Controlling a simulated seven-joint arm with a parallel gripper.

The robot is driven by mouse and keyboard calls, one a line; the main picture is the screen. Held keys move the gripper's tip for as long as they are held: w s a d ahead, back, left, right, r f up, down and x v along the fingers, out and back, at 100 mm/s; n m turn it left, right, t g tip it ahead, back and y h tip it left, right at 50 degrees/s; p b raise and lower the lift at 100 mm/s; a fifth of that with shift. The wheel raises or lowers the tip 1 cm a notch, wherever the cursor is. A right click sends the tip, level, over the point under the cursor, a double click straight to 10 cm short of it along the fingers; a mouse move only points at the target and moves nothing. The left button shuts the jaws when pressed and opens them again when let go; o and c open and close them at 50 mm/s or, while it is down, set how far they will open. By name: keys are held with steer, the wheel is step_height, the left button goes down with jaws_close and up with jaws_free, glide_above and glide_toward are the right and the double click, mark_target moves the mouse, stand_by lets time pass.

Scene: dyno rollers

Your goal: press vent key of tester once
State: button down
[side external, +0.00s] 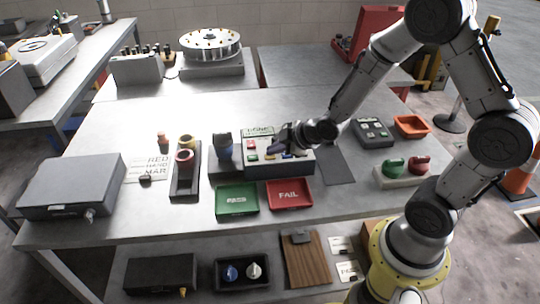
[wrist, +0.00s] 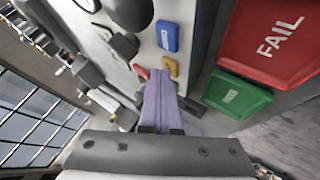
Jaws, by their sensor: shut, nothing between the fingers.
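The tester (side external: 280,171) is a grey box on the table with coloured keys on its top. A red key (side external: 251,145) and a green key (side external: 252,157) show at its left side. In the wrist view a blue key (wrist: 167,36) with small lettering, a yellow key (wrist: 170,67) and part of a red key (wrist: 141,72) show. I cannot read which key is vent. My gripper (side external: 275,148) is over the tester's top, shut and empty. Its purple fingers (wrist: 158,76) end close by the yellow and red keys; I cannot tell whether they touch. They hide part of the panel.
A green PASS tray (side external: 237,212) and a red FAIL tray (side external: 290,206) lie in front of the tester. A dark blue-topped part (side external: 222,146) stands left of it. A grey button box (side external: 373,133) and an orange bin (side external: 411,127) are at the right.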

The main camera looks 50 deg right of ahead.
steer(key=shift+r, duration=0.7)
steer(key=shift+r, duration=2.5)
step_height(320, 180, up, 8)
steer(key=t, duration=0.2)
glide_above(274, 157)
steer(key=a, duration=0.2)
steer(key=s+r+m, duration=0.2)
steer(key=s+r, duration=0.3)
steer(key=r, duration=0.2)
steer(key=s+a+f+m+g, duration=0.1)
steer(key=s+f+m+g, duration=0.1)
steer(key=s, duration=0.7)
steer(key=s+a+f+m+g, duration=0.2)
steer(key=s+m+g, duration=0.1)
steer(key=s, duration=0.7)
steer(key=shift+m+g, duration=0.3)
steer(key=shift+m, duration=0.4)
